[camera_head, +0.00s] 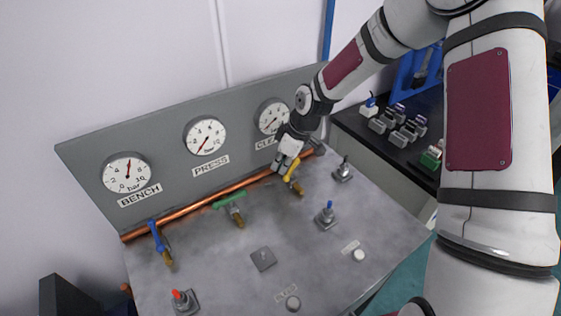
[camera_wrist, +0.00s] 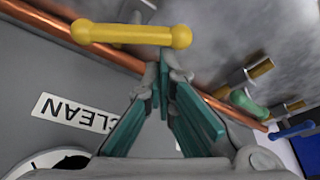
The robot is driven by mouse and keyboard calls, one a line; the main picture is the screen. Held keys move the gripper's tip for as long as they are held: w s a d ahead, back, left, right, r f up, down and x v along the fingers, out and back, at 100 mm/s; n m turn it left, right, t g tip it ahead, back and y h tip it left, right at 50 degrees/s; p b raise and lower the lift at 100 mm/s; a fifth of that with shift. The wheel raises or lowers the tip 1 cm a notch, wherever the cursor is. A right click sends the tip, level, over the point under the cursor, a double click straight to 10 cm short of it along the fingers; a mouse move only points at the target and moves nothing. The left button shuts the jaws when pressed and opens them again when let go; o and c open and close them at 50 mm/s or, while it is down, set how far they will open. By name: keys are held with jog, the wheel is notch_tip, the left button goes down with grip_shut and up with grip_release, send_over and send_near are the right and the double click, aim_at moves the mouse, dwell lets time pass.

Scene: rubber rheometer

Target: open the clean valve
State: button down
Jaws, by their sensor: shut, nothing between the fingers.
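The clean valve has a yellow lever (camera_head: 292,170) with a brass body, below the dial and CLEAN label at the panel's right end. In the wrist view the yellow lever (camera_wrist: 132,34) lies across the upper left, just beyond my fingertips. My gripper (camera_head: 277,168) is at the left side of the lever in the head view and partly covers the CLEAN label. In the wrist view my gripper's (camera_wrist: 165,68) teal-padded fingers come together at their tips with nothing between them. I cannot tell whether a finger touches the lever.
A copper pipe (camera_head: 190,200) runs along the panel's foot. A green lever (camera_head: 229,200) and a blue lever (camera_head: 155,235) stand to the left. Knobs, including a blue-topped one (camera_head: 326,216), stand nearer on the grey bench. A black shelf with small blocks is at right.

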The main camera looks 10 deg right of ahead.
jog(key=n, duration=0.1)
jog(key=s+n+g, duration=0.1)
jog(key=n, duration=0.2)
jog(key=shift+s+d+n+y, duration=0.15)
jog(key=shift+d+n+y, duration=0.15)
jog(key=n, duration=0.1)
jog(key=n+g, duration=0.1)
jog(key=n, duration=0.1)
jog(key=shift+s+d+n+g, duration=0.4)
jog(key=shift+w, duration=0.15)
jog(key=shift+w+d+b, duration=0.35)
jog(key=shift+w+b, duration=0.05)
jog(key=shift+w, duration=0.25)
jog(key=a, duration=0.2)
jog(key=s+a, duration=0.1)
jog(key=a, duration=0.1)
jog(key=v, duration=1)
jog(key=shift+a+b, duration=0.2)
jog(key=shift+b, duration=0.25)
